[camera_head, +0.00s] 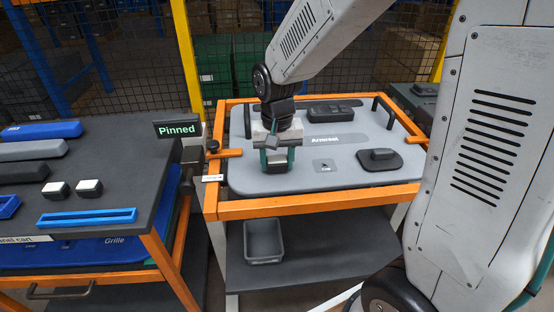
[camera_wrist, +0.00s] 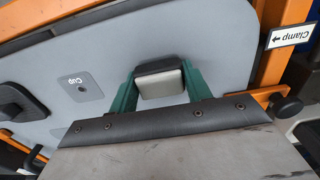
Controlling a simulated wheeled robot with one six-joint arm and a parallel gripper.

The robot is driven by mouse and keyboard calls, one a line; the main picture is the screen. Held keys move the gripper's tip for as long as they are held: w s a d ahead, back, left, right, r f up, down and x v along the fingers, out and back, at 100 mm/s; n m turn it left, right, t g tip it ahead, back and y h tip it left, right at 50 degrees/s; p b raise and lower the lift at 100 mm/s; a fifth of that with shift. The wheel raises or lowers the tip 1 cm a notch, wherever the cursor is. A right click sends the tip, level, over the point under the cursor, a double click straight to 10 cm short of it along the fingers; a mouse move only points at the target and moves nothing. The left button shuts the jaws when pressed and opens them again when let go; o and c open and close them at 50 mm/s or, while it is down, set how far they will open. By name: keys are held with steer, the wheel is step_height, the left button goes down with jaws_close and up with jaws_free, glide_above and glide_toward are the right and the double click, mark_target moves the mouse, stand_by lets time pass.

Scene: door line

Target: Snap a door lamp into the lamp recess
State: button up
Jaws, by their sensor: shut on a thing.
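My gripper (camera_head: 276,158) is low over the left front part of the grey door panel (camera_head: 345,175). In the wrist view, its green fingers (camera_wrist: 160,92) are shut on a door lamp (camera_wrist: 161,84), a small block with a pale grey face and a black part. The lamp is at or just above the panel; I cannot tell whether it touches. No lamp recess shows; the gripper and lamp hide the panel beneath them. Two more white-and-black lamps, a left one (camera_head: 55,190) and a right one (camera_head: 89,187), sit on the cart at the left.
The panel lies in an orange frame (camera_head: 300,206) with a clamp (camera_head: 225,153) at its left side. A black handle piece (camera_head: 380,160) and a raised armrest (camera_head: 335,110) stand on it. A grey bin (camera_head: 264,258) is below.

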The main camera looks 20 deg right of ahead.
steer(key=shift+f, duration=0.45)
stand_by(0.3)
steer(key=shift+s+f, duration=0.15)
